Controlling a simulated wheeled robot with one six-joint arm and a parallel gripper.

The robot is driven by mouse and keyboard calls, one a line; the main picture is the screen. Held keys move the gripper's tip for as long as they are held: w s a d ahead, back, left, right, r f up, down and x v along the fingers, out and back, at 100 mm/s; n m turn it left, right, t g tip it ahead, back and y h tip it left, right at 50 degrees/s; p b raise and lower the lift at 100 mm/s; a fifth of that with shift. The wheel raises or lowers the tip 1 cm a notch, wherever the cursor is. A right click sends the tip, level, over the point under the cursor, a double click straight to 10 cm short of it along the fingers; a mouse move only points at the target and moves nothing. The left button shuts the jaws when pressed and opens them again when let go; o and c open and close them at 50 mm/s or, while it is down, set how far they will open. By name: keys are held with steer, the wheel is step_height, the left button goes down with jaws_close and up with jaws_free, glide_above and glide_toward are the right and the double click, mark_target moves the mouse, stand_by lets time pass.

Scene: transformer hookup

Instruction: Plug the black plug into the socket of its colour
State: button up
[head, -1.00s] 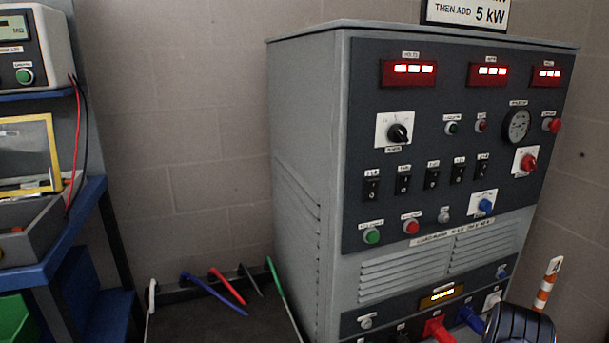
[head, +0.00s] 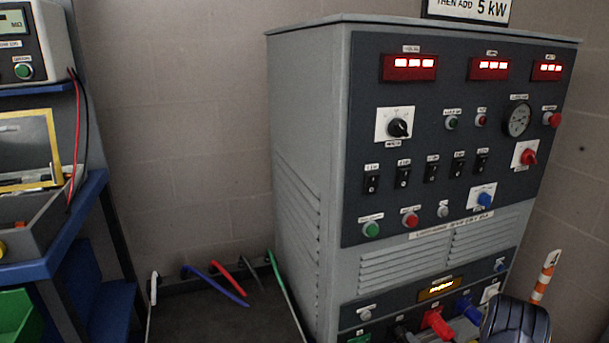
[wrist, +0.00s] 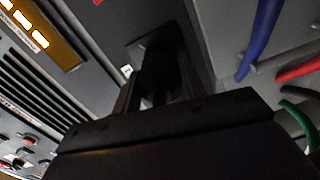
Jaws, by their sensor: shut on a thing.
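The black plug (wrist: 168,72) is between the fingers of my gripper (wrist: 160,96) in the wrist view. My gripper is shut on it. The plug's far end is at a dark socket plate (wrist: 148,46) on the panel. Whether it is in the socket or just in front of it, I cannot tell, because the plug and fingers hide the opening. In the head view, dark shapes show at the black place (head: 399,331) in the cabinet's bottom row, partly cut off by the frame edge.
The grey cabinet (head: 300,150) has red (head: 437,321), blue (head: 467,309) and white (head: 490,292) connectors along its lower panel. Blue (wrist: 262,35), red (wrist: 298,72) and green (wrist: 298,115) cables hang close on the right in the wrist view. A blue-edged bench (head: 60,245) stands left.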

steer(key=m, duration=0.4)
steer(key=shift+w+a+r, duration=0.1)
steer(key=shift+w+r, duration=0.1)
steer(key=shift+w, duration=0.15)
jaws_close()
steer(key=shift+m+p, duration=0.3)
steer(key=shift+m, duration=0.8)
steer(key=o, duration=1.2)
jaws_free()
steer(key=shift+o, duration=0.2)
steer(key=shift+f, duration=0.1)
steer(key=shift+v, duration=2.6)
steer(key=shift+f, duration=0.15)
